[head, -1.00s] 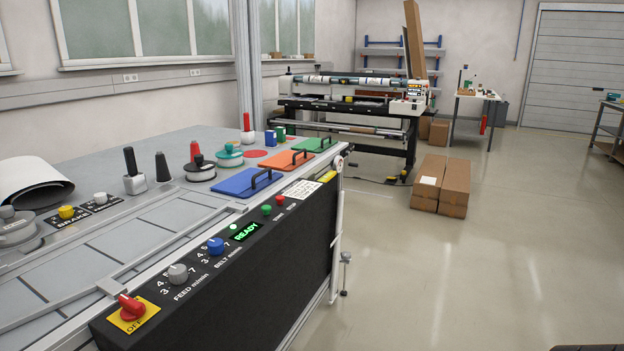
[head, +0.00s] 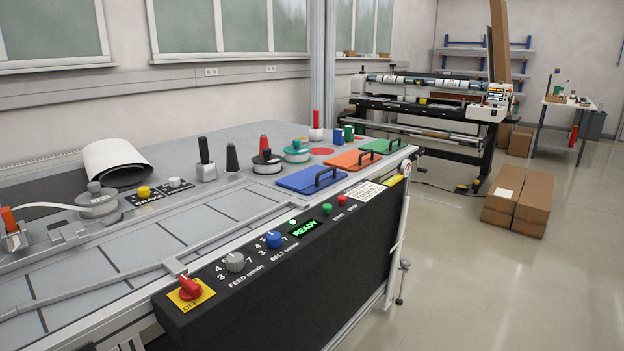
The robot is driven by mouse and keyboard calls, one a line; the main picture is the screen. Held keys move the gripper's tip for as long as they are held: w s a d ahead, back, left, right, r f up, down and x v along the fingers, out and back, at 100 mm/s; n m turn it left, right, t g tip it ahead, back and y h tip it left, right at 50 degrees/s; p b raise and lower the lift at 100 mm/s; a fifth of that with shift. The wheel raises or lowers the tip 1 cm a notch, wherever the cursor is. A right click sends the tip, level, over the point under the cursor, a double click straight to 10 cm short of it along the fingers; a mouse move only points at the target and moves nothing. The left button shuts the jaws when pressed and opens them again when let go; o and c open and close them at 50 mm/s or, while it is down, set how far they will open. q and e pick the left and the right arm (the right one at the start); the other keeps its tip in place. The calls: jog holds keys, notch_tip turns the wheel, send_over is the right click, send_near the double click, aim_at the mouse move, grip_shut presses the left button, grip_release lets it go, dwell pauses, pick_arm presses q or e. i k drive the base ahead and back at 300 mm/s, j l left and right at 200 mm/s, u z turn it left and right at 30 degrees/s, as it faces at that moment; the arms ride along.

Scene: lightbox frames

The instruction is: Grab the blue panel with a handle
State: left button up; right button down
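The blue panel (head: 304,180) lies flat on the machine table near its right edge, just behind the black control box. A dark handle (head: 326,176) stands on its right part. An orange panel (head: 351,160) and a green panel (head: 381,147), each with a similar dark handle, lie beyond it in a row. Neither of my grippers shows in the head view.
The black control box (head: 290,270) with knobs and a READY display runs along the table's front edge. Several spools and upright handles stand behind the panels. Cardboard boxes (head: 517,200) sit on the floor at right. The floor at lower right is clear.

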aim_at(308, 181)
jog(key=l+u, duration=0.1)
jog(key=u, duration=0.2)
jog(key=i+l+u, duration=0.1)
jog(key=u, duration=0.25)
jog(key=i+l+u, duration=0.2)
jog(key=l, duration=0.2)
jog(key=l+u, duration=0.2)
jog(key=l, duration=0.15)
jog(key=l+u, duration=0.3)
jog(key=l, duration=1.25)
jog(key=l+u, duration=0.1)
jog(key=l, duration=2.25)
